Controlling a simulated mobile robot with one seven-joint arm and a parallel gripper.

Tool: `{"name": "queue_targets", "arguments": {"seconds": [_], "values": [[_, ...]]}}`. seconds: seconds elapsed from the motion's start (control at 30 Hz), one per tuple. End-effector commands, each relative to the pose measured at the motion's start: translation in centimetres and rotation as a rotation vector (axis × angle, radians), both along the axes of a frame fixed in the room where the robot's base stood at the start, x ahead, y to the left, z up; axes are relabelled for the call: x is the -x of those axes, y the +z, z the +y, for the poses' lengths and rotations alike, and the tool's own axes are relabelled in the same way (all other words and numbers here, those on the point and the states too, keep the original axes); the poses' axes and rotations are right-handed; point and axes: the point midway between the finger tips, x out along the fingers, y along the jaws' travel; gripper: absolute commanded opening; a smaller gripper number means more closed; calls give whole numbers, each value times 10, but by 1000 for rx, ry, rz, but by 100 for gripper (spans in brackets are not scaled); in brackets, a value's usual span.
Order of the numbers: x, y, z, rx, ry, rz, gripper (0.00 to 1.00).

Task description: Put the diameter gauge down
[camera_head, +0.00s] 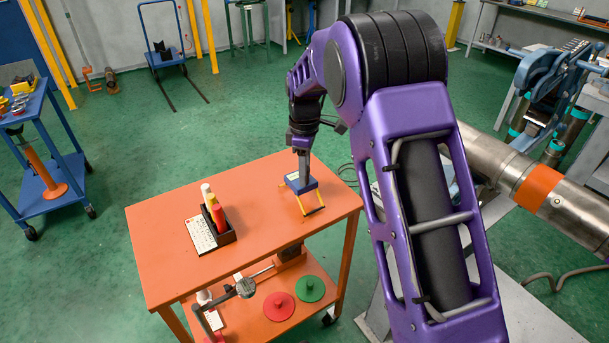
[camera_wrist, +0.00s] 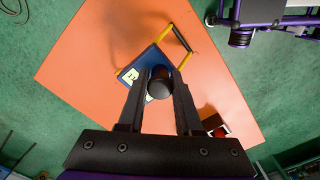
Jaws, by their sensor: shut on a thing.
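The diameter gauge (camera_head: 298,184) has a blue body with yellow arms and is over the right part of the orange cart top (camera_head: 165,235). My gripper (camera_head: 302,168) points down onto it from above. In the wrist view, the gauge (camera_wrist: 146,64) shows a white display on its blue body, and its yellow arms reach away to the upper right. My fingers (camera_wrist: 160,88) are shut on its round black knob. The gauge looks close to the cart top, but I cannot tell whether it touches it.
A black holder (camera_head: 228,236) with white, yellow and red cylinders and a lettered card stands left of the gauge. The cart top's left and front parts are clear. The lower shelf holds a red disc (camera_head: 279,306) and a green disc (camera_head: 310,288). A large pipe (camera_head: 500,165) lies right.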

Motion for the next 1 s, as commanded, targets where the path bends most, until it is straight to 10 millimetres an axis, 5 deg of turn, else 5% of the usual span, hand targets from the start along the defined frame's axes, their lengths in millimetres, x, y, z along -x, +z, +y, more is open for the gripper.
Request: {"name": "queue_targets", "arguments": {"seconds": [0.4,0.43,0.57,1.0], "values": [[-1,-8,0,-1,-1,-2,0],[0,-8,0,-1,-1,-1,39],[0,-8,0,0,-1,-1,62],[-1,6,0,-2,-1,-4,64]]}}
